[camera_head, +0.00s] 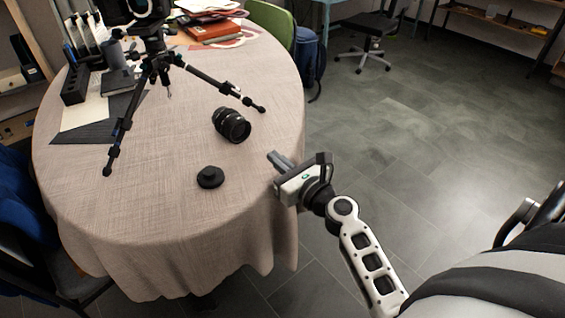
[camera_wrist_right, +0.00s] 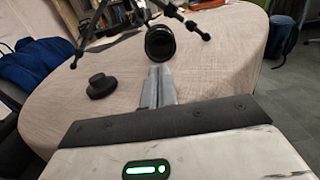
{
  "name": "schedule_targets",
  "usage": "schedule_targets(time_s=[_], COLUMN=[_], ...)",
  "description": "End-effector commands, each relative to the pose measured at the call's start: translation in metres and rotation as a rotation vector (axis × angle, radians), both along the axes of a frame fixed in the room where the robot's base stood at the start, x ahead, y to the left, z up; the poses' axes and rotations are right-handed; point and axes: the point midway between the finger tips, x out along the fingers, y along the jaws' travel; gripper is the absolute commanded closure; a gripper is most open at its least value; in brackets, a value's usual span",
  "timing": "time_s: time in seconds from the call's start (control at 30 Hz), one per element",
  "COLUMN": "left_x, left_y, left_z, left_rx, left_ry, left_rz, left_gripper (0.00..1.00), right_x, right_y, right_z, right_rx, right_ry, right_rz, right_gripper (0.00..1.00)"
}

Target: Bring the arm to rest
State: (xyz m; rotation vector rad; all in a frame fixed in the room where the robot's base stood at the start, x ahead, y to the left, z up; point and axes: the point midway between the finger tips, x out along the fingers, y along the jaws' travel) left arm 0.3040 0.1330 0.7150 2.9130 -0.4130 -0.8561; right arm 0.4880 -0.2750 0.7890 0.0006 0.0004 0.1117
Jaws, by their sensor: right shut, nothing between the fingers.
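My right gripper (camera_head: 279,161) is at the right edge of the round table (camera_head: 160,220), shut and empty. In the right wrist view its fingers (camera_wrist_right: 158,86) are together and point toward a black camera lens (camera_wrist_right: 160,42). The lens (camera_head: 232,125) lies on its side on the cloth, apart from the gripper. A small round black piece (camera_head: 210,177) with a knob on top sits on the cloth nearer the front, left of the gripper. It also shows in the right wrist view (camera_wrist_right: 101,86). My left gripper is not in view.
A black tripod (camera_head: 150,62) stands on the table with spread legs. Books (camera_head: 212,32), papers (camera_head: 84,115) and a black holder (camera_head: 75,86) lie behind. A green chair (camera_head: 272,22) and blue bag (camera_head: 307,55) stand behind the table. The floor (camera_head: 440,150) on the right is open.

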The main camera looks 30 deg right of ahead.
Motion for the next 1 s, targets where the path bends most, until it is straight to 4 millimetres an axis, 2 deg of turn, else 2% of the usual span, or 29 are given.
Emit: schedule_targets(time_s=[0.2,0.73,0.77,0.87,0.97,1.0], left_x=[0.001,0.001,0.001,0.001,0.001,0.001], left_y=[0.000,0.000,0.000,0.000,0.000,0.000], left_z=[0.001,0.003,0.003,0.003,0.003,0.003], left_rx=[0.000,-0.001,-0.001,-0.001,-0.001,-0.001], left_ry=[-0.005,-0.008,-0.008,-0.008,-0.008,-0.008], left_rz=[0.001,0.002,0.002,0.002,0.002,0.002], left_gripper=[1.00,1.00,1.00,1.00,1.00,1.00], right_x=[-0.013,-0.014,-0.015,-0.027,-0.054,-0.070], right_y=[-0.002,0.002,0.006,0.034,0.079,0.095], right_z=[0.000,0.001,0.001,0.000,-0.010,-0.017], right_rx=[-0.001,-0.029,-0.062,-0.319,-0.776,-0.987], right_ry=[0.000,0.000,0.000,-0.001,-0.021,-0.039], right_rz=[0.000,0.013,0.029,0.154,0.386,0.497], right_gripper=[1.00,1.00,1.00,1.00,1.00,1.00])
